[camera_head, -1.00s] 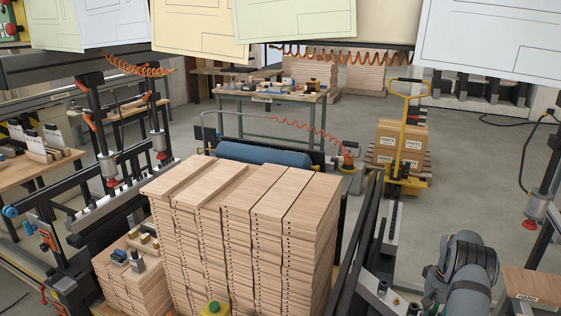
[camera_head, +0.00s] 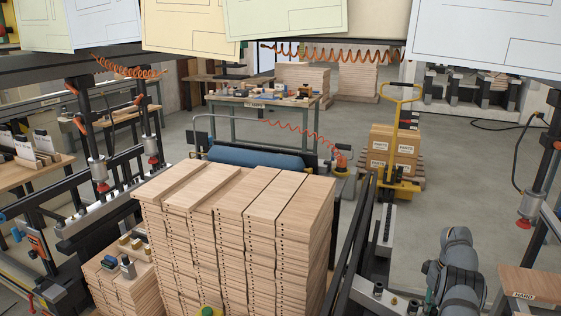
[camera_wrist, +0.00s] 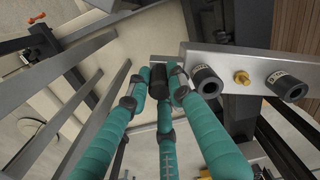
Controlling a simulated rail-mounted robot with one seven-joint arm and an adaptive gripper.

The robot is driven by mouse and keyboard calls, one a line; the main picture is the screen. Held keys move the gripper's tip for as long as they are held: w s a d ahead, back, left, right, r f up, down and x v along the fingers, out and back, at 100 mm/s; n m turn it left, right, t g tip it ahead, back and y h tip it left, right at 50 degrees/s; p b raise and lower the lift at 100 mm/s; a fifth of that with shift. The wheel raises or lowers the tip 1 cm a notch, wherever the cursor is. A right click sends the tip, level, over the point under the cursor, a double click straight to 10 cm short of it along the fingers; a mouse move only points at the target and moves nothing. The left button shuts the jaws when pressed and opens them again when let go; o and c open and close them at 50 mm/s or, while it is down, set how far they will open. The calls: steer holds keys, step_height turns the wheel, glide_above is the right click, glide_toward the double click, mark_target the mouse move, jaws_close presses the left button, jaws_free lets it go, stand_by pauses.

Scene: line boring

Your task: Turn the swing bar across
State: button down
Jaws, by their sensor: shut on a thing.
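In the wrist view, the teal fingers of my gripper (camera_wrist: 170,84) are closed around a dark upright handle (camera_wrist: 159,82). A pale metal bar (camera_wrist: 229,64) runs to the right from beside the handle. I take this bar to be the swing bar, but I cannot be sure. In the head view, a small metal plate with dark knobs (camera_head: 389,297) shows at the bottom, left of my arm. My fingers are mostly hidden there.
A tall stack of boards (camera_head: 235,240) fills the middle front. Dark rails (camera_head: 352,245) run between it and my arm. A yellow pallet truck (camera_head: 398,150) with boxes stands behind. A post with a red-tipped tool (camera_head: 527,222) is at the right. Open floor lies beyond.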

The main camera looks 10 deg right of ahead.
steer(key=shift+s+d, duration=0.2)
steer(key=shift+d, duration=0.05)
steer(key=c, duration=1.8)
jaws_free()
steer(key=shift+w+a, duration=0.1)
steer(key=shift+a, duration=0.05)
steer(key=shift+r+p, duration=4.15)
steer(key=shift+r, duration=1.05)
steer(key=shift+f, duration=0.1)
step_height(320, 180, down, 8)
steer(key=b, duration=0.6)
steer(key=shift+b, duration=0.35)
